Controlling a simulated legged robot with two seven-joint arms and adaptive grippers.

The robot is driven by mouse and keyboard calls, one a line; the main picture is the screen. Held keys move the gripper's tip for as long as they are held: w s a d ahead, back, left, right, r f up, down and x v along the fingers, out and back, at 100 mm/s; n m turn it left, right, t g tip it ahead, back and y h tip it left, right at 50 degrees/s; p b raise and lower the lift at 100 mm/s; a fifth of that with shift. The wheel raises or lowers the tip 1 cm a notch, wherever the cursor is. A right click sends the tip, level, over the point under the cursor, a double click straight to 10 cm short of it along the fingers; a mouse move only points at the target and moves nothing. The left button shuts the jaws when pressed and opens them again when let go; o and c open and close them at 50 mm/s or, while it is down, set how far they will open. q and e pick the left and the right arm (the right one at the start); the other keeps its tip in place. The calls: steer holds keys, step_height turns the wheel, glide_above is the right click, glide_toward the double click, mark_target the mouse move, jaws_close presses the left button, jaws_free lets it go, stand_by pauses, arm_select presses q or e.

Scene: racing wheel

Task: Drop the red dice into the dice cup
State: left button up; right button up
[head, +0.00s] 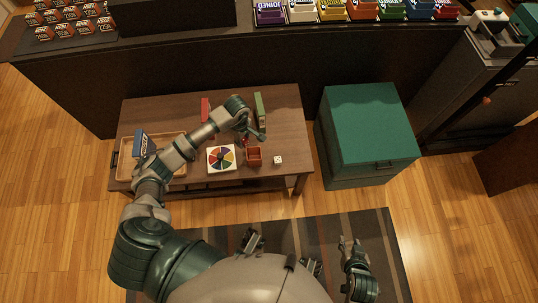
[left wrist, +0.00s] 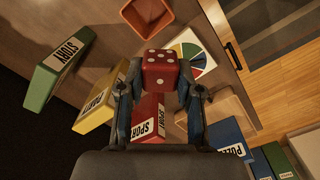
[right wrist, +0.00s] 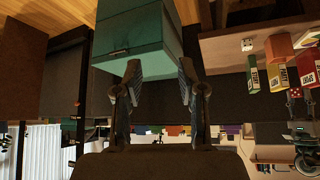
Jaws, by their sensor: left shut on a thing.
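The red dice (left wrist: 159,70) with white pips is held between the fingertips of my left gripper (left wrist: 158,88), in the left wrist view. In the head view my left gripper (head: 252,134) is over the table, just behind the dice cup. The dice cup (head: 253,160) is a small open, square, red-brown box on the table near its front edge. It also shows in the left wrist view (left wrist: 147,16), apart from the dice. My right gripper (right wrist: 160,88) is open and empty; in the head view it is low at the right, over the striped rug.
A white dice (head: 278,160) lies right of the cup, and a colour wheel board (head: 221,158) left of it. Several coloured boxes stand on the table (head: 285,115); a tray (head: 126,163) is at its left. A green cabinet (head: 366,125) stands to the right.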

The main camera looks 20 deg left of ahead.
arm_select(q)
steer(key=shift+w+d+r, duration=0.2)
steer(key=shift+w+d, duration=0.1)
steer(key=shift+d, duration=0.05)
steer(key=shift+w+d+f, duration=0.1)
steer(key=shift+d, duration=0.05)
steer(key=shift+d+f, duration=0.1)
steer(key=shift+f, duration=0.15)
step_height(320, 180, down, 5)
steer(key=b, duration=0.3)
steer(key=shift+f+b, duration=0.15)
steer(key=shift+b, duration=0.2)
arm_select(e)
steer(key=w+a+r+t+y, duration=0.1)
steer(key=w+a+r+t, duration=0.1)
steer(key=w+r+t, duration=0.4)
steer(key=shift+w+a+t+y, duration=0.3)
steer(key=shift+w+t, duration=0.1)
steer(key=shift+w, duration=0.5)
steer(key=shift+r, duration=0.1)
arm_select(q)
steer(key=o, duration=1.1)
steer(key=shift+c, duration=0.2)
